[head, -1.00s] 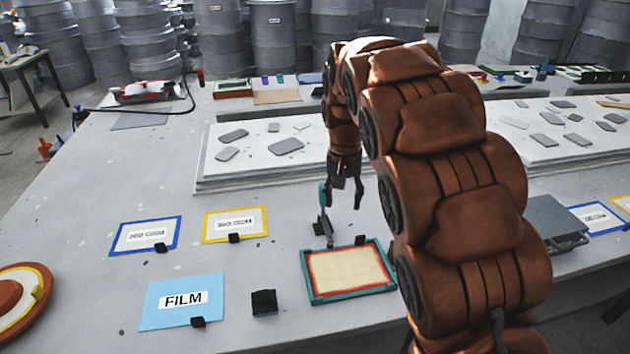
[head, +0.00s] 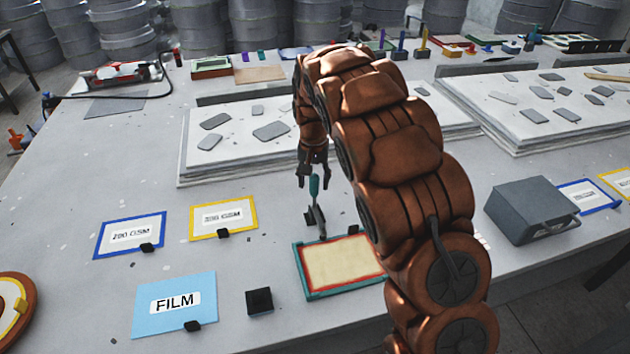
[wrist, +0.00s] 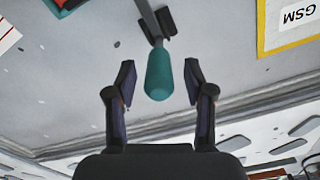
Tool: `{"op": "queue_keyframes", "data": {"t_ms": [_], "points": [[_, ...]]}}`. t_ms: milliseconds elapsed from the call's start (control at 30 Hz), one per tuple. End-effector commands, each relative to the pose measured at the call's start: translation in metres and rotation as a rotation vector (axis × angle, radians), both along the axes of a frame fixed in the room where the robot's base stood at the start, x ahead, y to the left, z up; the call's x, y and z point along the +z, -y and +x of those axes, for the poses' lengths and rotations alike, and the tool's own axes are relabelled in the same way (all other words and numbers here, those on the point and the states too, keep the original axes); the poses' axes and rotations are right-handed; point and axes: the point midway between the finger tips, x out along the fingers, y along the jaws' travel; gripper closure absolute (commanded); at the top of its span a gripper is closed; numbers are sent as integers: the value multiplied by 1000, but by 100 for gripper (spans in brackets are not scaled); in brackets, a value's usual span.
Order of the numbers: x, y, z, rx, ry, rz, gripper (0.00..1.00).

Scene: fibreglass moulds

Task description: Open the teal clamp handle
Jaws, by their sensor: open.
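The teal clamp handle (head: 314,186) stands up from a grey clamp (head: 317,216) behind the teal-framed tray (head: 302,277). The clamp's metal arm slopes down to a dark base beside the tray's back edge. In the wrist view the teal handle (wrist: 158,76) points toward my gripper, with its rounded end between the fingers. My gripper (head: 314,180) is open, and its fingertips (wrist: 157,72) stand on either side of the handle, with a gap on each side. Whether the handle's end touches anything of mine, I cannot tell.
Several sign cards lie to the left, among them a yellow-framed card (head: 224,210) and a blue FILM card (head: 150,310). A small black block (head: 259,301) is nearby. White slabs with grey pieces (head: 240,160) lie behind. A grey box (head: 533,210) stands at right.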

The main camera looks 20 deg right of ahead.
Motion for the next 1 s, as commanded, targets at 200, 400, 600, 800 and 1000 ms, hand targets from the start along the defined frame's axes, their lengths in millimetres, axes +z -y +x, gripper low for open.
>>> {"op": "queue_keyframes", "data": {"t_ms": [200,400,600,800,1000], "points": [[-16,1,0,-1,1,0,47],[-20,2,0,-3,3,-1,47],[-19,2,0,-3,3,0,56],[-19,3,0,-4,3,0,76],[-19,3,0,-4,3,0,97]]}}
